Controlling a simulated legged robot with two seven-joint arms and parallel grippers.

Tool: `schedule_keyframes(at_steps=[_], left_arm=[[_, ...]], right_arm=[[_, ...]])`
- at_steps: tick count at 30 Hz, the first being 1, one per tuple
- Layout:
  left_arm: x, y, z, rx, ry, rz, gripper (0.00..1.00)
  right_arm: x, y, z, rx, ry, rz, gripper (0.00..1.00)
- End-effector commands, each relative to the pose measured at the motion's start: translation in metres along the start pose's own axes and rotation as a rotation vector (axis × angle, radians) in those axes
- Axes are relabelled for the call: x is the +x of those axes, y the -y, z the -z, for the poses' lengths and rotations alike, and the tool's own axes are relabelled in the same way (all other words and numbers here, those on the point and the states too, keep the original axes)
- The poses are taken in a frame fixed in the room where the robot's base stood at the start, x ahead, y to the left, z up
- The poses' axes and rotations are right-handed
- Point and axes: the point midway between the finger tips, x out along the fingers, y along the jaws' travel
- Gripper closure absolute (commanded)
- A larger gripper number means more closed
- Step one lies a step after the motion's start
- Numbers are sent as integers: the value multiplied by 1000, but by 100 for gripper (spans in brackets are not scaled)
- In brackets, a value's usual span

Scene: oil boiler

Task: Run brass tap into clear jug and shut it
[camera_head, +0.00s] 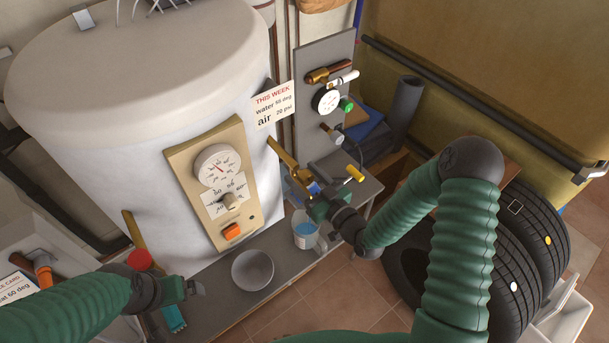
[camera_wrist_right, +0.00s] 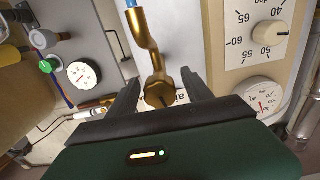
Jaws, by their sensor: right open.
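The brass tap (camera_head: 281,152) sticks out from the white boiler's right side. My right gripper (camera_head: 303,182) is at its lower end. In the right wrist view, the tap's hexagonal brass part (camera_wrist_right: 158,92) lies between the open, spread fingers (camera_wrist_right: 160,88), with no clear contact. A light blue strip (camera_wrist_right: 131,4) shows at the spout end; I cannot tell if it is running water. The clear jug (camera_head: 305,236) stands on the grey bench below my right gripper, with blue inside. My left gripper (camera_head: 192,289) is at the lower left, its jaw gap unclear.
A grey bowl (camera_head: 253,271) sits on the bench (camera_head: 290,265) left of the jug. A control panel (camera_head: 213,185) with dial and orange switch is on the boiler. A yellow handle (camera_head: 355,174) is close to my right gripper. Tyres (camera_head: 525,235) stand at the right.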

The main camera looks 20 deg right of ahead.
Motion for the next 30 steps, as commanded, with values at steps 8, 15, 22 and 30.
schedule_keyframes(at_steps=[8,15,22,30], left_arm=[[0,0,0,0,0,0,0],[0,0,0,0,0,0,0],[1,0,0,0,0,0,0],[1,0,0,0,0,0,0]], right_arm=[[-1,-1,-1,1,0,-1,67],[-1,-1,-1,1,1,-1,99],[-2,-2,-2,114,2,-3,100],[-2,-1,-2,268,4,-2,100]])
